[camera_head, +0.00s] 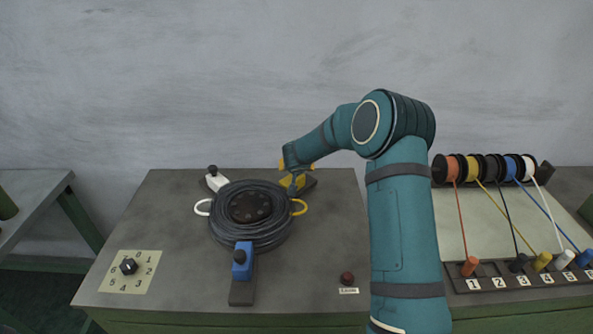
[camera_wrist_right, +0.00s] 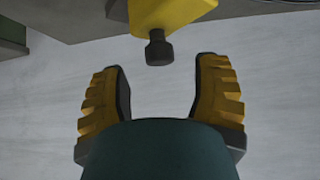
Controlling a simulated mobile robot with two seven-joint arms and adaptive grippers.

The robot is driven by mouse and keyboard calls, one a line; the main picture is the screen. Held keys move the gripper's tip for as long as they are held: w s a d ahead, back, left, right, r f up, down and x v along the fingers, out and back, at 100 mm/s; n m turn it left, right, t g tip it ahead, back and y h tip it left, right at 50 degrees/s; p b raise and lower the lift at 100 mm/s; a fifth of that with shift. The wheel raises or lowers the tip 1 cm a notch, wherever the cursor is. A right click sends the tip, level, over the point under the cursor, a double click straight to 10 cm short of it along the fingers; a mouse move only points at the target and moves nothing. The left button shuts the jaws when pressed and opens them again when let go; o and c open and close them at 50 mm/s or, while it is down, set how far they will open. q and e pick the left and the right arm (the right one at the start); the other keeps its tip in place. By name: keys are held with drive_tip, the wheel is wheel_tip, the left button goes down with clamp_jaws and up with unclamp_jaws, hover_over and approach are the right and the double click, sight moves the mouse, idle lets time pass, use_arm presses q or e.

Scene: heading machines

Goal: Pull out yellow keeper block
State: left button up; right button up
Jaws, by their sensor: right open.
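The yellow keeper block (camera_head: 290,182) sits at the back right of the black cable coil (camera_head: 270,235), partly hidden behind my right gripper (camera_head: 297,168). In the right wrist view the yellow block (camera_wrist_right: 172,14) is at the top, and its dark knob (camera_wrist_right: 159,48) points toward the gap between my fingers. My right gripper (camera_wrist_right: 160,85) is open, with nothing between its fingers. The knob lies just beyond the fingertips, roughly centred. My left gripper is not in view.
A white keeper block (camera_head: 216,181) and a blue one (camera_head: 242,262) also stand around the coil. A numbered dial (camera_head: 128,266) is front left. Wire spools (camera_head: 484,168) stand at right.

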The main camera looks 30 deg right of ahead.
drive_tip(key=shift+x, duration=1.8)
drive_tip(key=shift+c, duration=0.4)
